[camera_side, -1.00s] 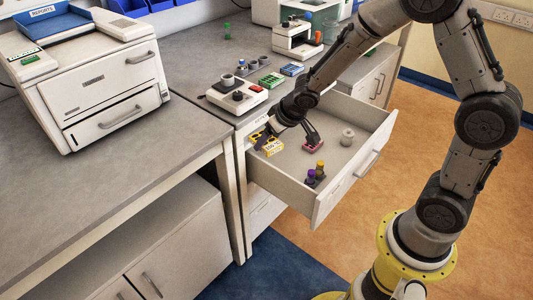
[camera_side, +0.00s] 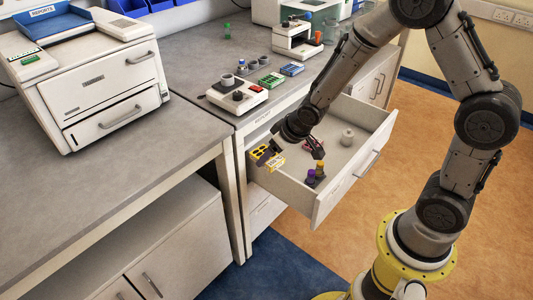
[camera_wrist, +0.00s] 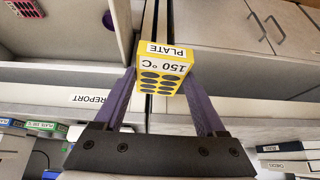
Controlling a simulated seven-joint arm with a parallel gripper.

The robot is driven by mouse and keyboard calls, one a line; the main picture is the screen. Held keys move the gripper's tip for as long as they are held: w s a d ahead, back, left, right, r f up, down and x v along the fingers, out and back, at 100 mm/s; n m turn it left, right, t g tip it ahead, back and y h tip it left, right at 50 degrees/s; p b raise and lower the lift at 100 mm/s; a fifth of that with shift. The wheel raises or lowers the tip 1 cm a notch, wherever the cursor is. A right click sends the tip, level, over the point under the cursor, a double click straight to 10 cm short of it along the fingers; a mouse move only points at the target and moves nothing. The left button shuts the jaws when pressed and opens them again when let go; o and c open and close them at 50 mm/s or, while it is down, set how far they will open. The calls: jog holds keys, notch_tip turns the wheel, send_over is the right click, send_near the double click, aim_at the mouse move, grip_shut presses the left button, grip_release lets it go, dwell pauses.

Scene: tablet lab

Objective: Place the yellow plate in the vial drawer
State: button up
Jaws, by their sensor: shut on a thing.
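The yellow plate (camera_wrist: 160,75), a small yellow block with dark wells and a "150 °C PLATE" label, is held between the two fingers of my gripper (camera_wrist: 160,80). In the side view the plate (camera_side: 268,157) shows at the left end of the open drawer (camera_side: 345,192), by the left side wall. My gripper (camera_side: 291,153) points down there. In the wrist view the plate overlaps the pale drawer wall; its height above the drawer floor cannot be told. Vials with purple (camera_side: 311,173) and yellow-brown (camera_side: 320,165) caps stand in the drawer.
A pink rack (camera_side: 310,144) lies in the drawer, partly hidden by my gripper, and also shows in the wrist view (camera_wrist: 25,8). A pale round object (camera_side: 347,137) stands further right. A white device (camera_side: 237,96) and small racks sit on the counter above.

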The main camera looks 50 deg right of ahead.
aim_at(279, 161)
jog(key=shift+s+d+f, duration=0.2)
jog(key=shift+s+f, duration=0.75)
jog(key=shift+f, duration=0.25)
notch_tip(279, 161, up, 25)
jog(key=w+a, duration=0.8)
jog(key=a, duration=0.1)
jog(key=shift+r, duration=0.4)
jog(key=w+a, duration=0.1)
jog(key=a, duration=0.2)
jog(key=w+a, duration=0.2)
jog(key=a, duration=0.2)
jog(key=w+a+f, duration=0.1)
jog(key=w+a, duration=0.1)
jog(key=a, duration=0.1)
jog(key=shift+w+a, duration=0.15)
jog(key=shift+a, duration=0.25)
jog(key=f, duration=0.5)
jog(key=shift+w+a, duration=0.1)
jog(key=shift+a, duration=0.25)
